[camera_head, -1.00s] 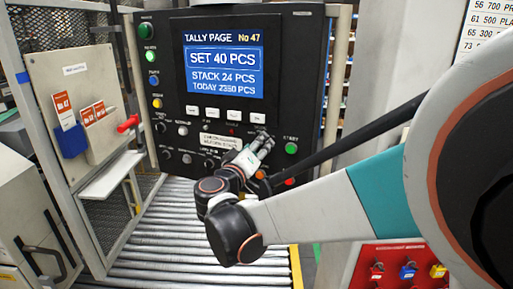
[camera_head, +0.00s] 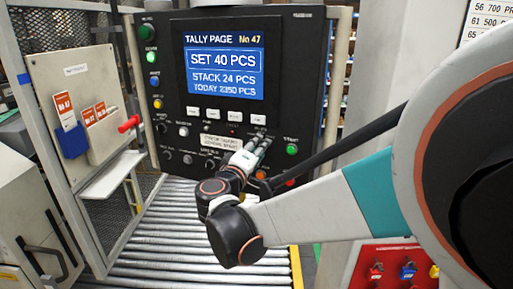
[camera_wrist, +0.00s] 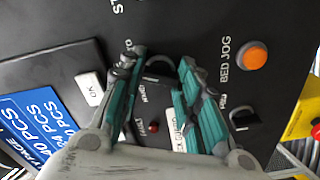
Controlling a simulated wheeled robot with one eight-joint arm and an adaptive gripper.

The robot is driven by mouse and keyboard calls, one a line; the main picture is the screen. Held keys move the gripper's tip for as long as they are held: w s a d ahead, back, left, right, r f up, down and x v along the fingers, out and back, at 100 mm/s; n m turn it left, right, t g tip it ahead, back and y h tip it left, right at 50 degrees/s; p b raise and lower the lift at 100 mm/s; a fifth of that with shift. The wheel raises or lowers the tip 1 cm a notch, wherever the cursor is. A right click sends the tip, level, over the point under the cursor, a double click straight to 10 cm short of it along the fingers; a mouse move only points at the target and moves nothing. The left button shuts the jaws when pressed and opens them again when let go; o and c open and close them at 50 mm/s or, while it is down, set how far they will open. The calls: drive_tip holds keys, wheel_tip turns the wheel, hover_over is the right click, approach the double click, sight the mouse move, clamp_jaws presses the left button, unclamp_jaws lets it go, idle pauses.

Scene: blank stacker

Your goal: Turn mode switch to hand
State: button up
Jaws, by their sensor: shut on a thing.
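My gripper (camera_head: 262,140) is at the lower right part of the black control panel (camera_head: 312,60), below the panel's screen. In the wrist view my gripper (camera_wrist: 162,66) has its two teal-padded fingers on either side of a dark rotary knob, the mode switch (camera_wrist: 158,66). The fingers hide much of the knob, so which way its pointer faces cannot be told. Small white lettering, seemingly including "HAND", stands beside it. In the head view the fingers hide the switch.
An orange button (camera_wrist: 251,58) marked BED JOG and another black knob (camera_wrist: 243,119) sit right of my fingers in the wrist view. A green button (camera_head: 291,149) is close right of the gripper. Rollers (camera_head: 165,240) lie below the panel.

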drive_tip(key=n+p, duration=0.1)
drive_tip(key=n, duration=1.2)
drive_tip(key=shift+f, duration=0.1)
drive_tip(key=shift+n, duration=0.4)
drive_tip(key=o, duration=1.1)
